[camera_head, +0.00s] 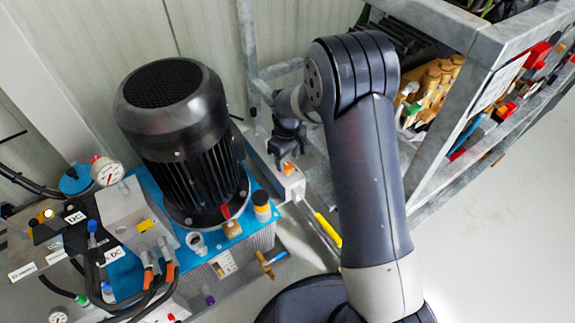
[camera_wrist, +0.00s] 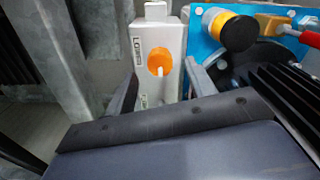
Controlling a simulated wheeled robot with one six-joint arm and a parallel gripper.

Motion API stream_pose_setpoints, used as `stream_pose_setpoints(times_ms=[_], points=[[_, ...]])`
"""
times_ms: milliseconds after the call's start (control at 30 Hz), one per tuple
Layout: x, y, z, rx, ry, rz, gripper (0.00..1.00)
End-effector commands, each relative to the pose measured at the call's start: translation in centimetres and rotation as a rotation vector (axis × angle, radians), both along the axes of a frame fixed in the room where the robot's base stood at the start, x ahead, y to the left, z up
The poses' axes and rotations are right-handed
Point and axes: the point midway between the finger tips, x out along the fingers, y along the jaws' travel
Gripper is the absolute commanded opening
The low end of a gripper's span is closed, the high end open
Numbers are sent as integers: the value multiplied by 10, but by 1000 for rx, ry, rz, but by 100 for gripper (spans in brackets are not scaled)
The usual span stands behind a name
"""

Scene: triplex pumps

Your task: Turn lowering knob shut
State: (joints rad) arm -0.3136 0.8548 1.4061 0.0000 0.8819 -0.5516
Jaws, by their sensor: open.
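The lowering knob (camera_wrist: 158,62) is a round orange knob with a pale mark on it. It sits on a white box (camera_wrist: 148,28) with lettering that begins "LO". In the head view, the orange knob (camera_head: 288,168) shows on the white box just below my gripper (camera_head: 287,152). In the wrist view, my gripper (camera_wrist: 163,80) is open. One finger is on the left of the knob and the other on the right, with visible gaps. I cannot tell whether the fingertips reach the knob's depth.
The black motor (camera_head: 185,140) stands on a blue-topped tank (camera_head: 150,187) to the left. A black and orange cap (camera_wrist: 232,29) and a red handle (camera_wrist: 303,36) are right of the knob. A grey metal frame (camera_head: 445,140) stands at right, beside clear floor (camera_head: 510,215).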

Motion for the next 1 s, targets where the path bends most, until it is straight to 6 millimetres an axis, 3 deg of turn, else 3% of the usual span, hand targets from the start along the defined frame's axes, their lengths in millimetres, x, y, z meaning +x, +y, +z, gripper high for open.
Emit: stream_pose_setpoints(times_ms=[200,567,1000], points=[[0,0,-26,1,-1,0,52],[0,0,-29,0,-1,0,52],[0,0,-29,0,-1,0,16]])
